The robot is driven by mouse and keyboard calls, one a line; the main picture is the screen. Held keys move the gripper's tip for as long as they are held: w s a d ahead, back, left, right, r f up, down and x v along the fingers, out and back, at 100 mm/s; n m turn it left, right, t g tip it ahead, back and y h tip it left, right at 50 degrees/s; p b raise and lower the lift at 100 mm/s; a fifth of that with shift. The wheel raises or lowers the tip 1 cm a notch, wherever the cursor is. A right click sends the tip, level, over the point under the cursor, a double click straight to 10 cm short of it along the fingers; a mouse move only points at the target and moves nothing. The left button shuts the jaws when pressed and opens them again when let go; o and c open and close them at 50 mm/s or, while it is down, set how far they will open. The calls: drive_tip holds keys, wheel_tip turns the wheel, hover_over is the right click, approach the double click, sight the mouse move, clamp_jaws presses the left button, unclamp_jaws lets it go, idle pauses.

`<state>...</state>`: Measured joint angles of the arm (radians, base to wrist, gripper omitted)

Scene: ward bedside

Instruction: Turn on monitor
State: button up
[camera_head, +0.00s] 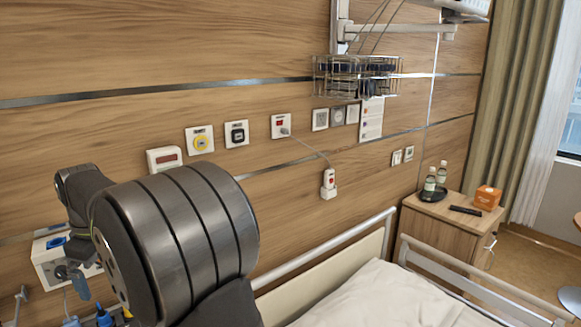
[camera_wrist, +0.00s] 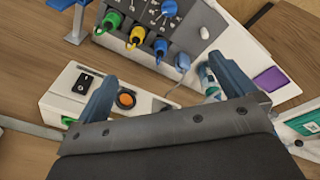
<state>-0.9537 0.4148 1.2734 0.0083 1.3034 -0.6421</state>
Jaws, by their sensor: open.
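No monitor screen shows in either view. In the wrist view, a dark panel (camera_wrist: 165,22) carries green, yellow and blue plugs or knobs; I cannot tell whether it belongs to the monitor. Below it, a white strip-shaped unit (camera_wrist: 60,103) carries a black rocker switch (camera_wrist: 86,84) and a round orange button (camera_wrist: 126,99). My gripper (camera_wrist: 163,76) is open and empty, its two blue-grey fingers spread over this unit. The left finger lies between the switch and the orange button in the picture. Contact cannot be told. In the head view my arm hides most of this area.
In the wrist view, a clear bottle-like item (camera_wrist: 208,82) and a purple patch (camera_wrist: 270,79) are by the right finger. In the head view, a white wall box (camera_head: 50,275) is beside my arm, with a bed (camera_head: 375,298) and bedside cabinet (camera_head: 425,226) to the right.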

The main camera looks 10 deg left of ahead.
drive_tip(key=shift+s+r+h, duration=0.15)
drive_tip(key=shift+r+h, duration=0.05)
drive_tip(key=shift+h, duration=0.1)
drive_tip(key=shift+c, duration=0.2)
